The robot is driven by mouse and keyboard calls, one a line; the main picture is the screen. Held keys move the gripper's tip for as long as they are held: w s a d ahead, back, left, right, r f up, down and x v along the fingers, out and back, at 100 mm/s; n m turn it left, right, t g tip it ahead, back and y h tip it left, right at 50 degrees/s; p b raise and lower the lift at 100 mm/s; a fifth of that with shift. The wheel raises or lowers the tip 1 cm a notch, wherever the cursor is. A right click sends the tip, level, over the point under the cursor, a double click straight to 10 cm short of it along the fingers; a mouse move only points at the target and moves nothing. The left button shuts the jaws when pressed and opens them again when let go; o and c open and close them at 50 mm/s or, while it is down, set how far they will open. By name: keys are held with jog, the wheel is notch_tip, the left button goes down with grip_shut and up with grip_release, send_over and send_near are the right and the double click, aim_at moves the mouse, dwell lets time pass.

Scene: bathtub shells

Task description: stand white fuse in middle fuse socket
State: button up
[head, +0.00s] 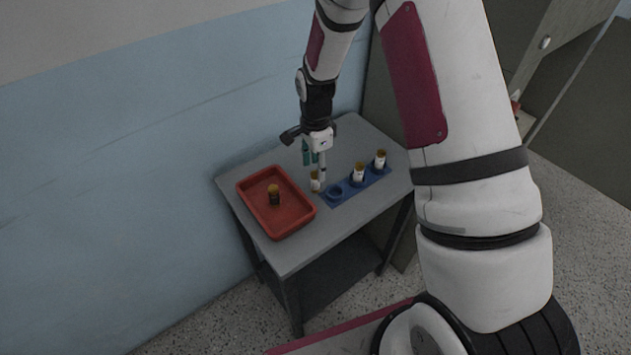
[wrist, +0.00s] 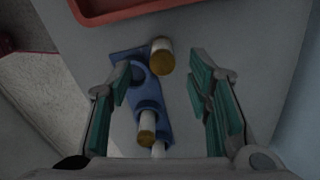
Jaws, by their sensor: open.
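A white fuse with an amber top (head: 315,182) stands on the table just left of the blue fuse rack (head: 345,199). It also shows in the wrist view (wrist: 162,60), beside the rack's end. The rack's left socket (head: 334,192) is empty; it also shows as empty in the wrist view (wrist: 133,73). The middle socket holds a similar white, amber-topped fuse (head: 358,173), and the right socket holds another (head: 380,160). My gripper (head: 314,165) is open and empty, pointing down close above the loose fuse. In the wrist view its fingertips (wrist: 162,75) are apart.
A red tray (head: 247,206) lies left on the grey table (head: 292,260), with a dark amber-topped fuse (head: 274,196) standing in it. A light blue wall (head: 120,150) stands behind. The table's front strip is clear.

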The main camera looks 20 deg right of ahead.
aim_at(315, 173)
jog(key=shift+w+f+p, duration=0.1)
jog(key=shift+f+p, duration=0.3)
jog(key=shift+f, duration=2.05)
grip_shut()
